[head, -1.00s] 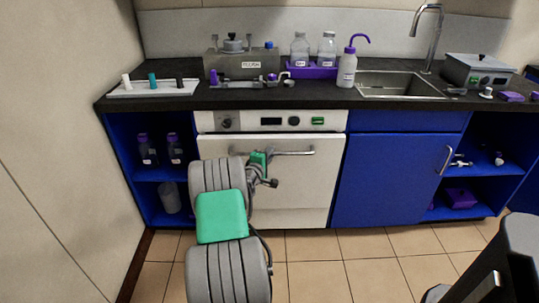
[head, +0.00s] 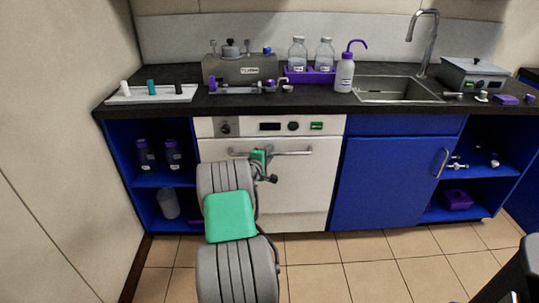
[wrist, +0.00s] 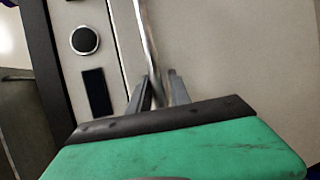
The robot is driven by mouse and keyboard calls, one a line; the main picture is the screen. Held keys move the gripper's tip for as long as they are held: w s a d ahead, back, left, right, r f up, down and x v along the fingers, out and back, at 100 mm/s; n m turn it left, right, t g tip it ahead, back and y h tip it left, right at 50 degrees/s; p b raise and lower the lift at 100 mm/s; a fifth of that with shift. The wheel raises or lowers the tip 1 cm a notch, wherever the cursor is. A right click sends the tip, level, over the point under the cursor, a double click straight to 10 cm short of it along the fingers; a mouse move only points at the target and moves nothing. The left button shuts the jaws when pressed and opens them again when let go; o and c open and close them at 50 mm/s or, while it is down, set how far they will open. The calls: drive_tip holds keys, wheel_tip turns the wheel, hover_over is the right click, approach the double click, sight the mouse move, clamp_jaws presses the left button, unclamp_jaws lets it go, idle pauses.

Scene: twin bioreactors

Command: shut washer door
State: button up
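The washer door (head: 300,190) is the white front under the counter, below the washer's control panel. It looks nearly flush with the washer front in the head view; I cannot tell if it is fully shut. Its metal handle (head: 298,153) runs across near the top edge. My gripper (head: 259,158) is at the left half of the handle. In the wrist view, the handle bar (wrist: 150,45) passes between the two fingers of my gripper (wrist: 160,85), which appear closed around it. The door (wrist: 240,60) fills the right side there, with a dark seam beside the control panel (wrist: 85,20).
Blue open shelves (head: 165,181) stand left of the washer and a shut blue cabinet (head: 385,180) stands right. The counter above holds a bottle rack (head: 310,76), a wash bottle (head: 345,72) and a sink (head: 400,88). The tiled floor (head: 350,275) in front is clear.

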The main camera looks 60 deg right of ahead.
drive_tip(key=shift+w+d+r, duration=0.1)
drive_tip(key=shift+w+r, duration=0.1)
drive_tip(key=shift+r, duration=0.55)
drive_tip(key=f+p+v, duration=0.1)
drive_tip(key=v, duration=0.6)
drive_tip(key=shift+s+a, duration=0.2)
drive_tip(key=shift+a, duration=0.25)
drive_tip(key=shift+f, duration=0.1)
